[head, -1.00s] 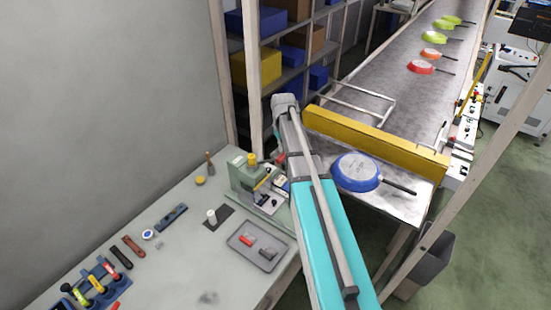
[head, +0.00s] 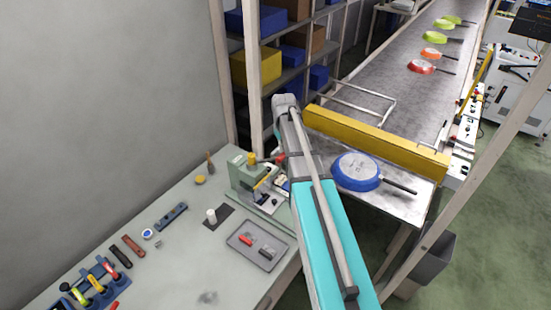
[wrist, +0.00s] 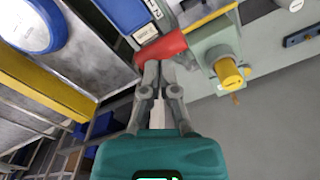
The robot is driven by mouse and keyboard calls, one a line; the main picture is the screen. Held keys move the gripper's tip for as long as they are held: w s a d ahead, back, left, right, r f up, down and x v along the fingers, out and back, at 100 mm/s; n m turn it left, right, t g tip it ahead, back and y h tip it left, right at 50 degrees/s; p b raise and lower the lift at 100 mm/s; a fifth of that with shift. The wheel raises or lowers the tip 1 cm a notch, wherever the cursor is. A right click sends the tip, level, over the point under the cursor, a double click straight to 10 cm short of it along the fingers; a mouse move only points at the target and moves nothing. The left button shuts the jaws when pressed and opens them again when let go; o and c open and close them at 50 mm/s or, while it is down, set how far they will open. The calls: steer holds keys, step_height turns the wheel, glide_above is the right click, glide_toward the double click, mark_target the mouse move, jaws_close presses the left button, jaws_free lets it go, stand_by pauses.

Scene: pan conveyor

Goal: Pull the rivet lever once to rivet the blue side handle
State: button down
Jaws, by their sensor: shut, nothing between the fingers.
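The rivet press (head: 243,181) is a green machine with a yellow cap at the back right of the bench. Its red lever grip (head: 279,158) shows beside my arm, and also in the wrist view (wrist: 161,47). My gripper (wrist: 158,66) is shut and empty, its fingertips right at the red grip; I cannot tell whether they touch it. In the head view my arm hides the fingers. A blue part (wrist: 118,12) sits beside the lever in the wrist view; I cannot tell whether it is the side handle.
A blue pan (head: 355,170) lies on the conveyor end, right of my arm, before a yellow barrier (head: 375,141). A grey tray (head: 238,244) with small parts and several tools stand on the bench. Shelving (head: 285,75) is behind. The bench front is mostly clear.

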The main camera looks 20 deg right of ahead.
steer(key=shift+s+d+f+b, duration=0.1)
steer(key=shift+s+f+b, duration=0.05)
steer(key=shift+f+b, duration=0.75)
steer(key=shift+s+d+f+b, duration=0.1)
steer(key=shift+s+f+b, duration=0.05)
steer(key=shift+f+b, duration=0.7)
steer(key=shift+s+d+f+b, duration=0.1)
steer(key=shift+s+f+b, duration=0.05)
steer(key=shift+f+b, duration=0.7)
steer(key=shift+f, duration=0.2)
steer(key=shift+s+d+f+b, duration=0.2)
steer(key=shift+s+f+b, duration=0.1)
steer(key=shift+f+b, duration=0.5)
steer(key=shift+s+d+f+b, duration=0.2)
steer(key=shift+s+f+b, duration=0.1)
steer(key=shift+f+b, duration=0.5)
steer(key=shift+s+d+f+b, duration=0.2)
steer(key=shift+s+f+b, duration=0.1)
steer(key=shift+f+b, duration=0.5)
steer(key=shift+f, duration=0.1)
step_height(320, 180, up, 7)
steer(key=p, duration=0.6)
steer(key=shift+s+d+p, duration=0.15)
steer(key=shift+s+p, duration=0.1)
steer(key=shift+p, duration=0.15)
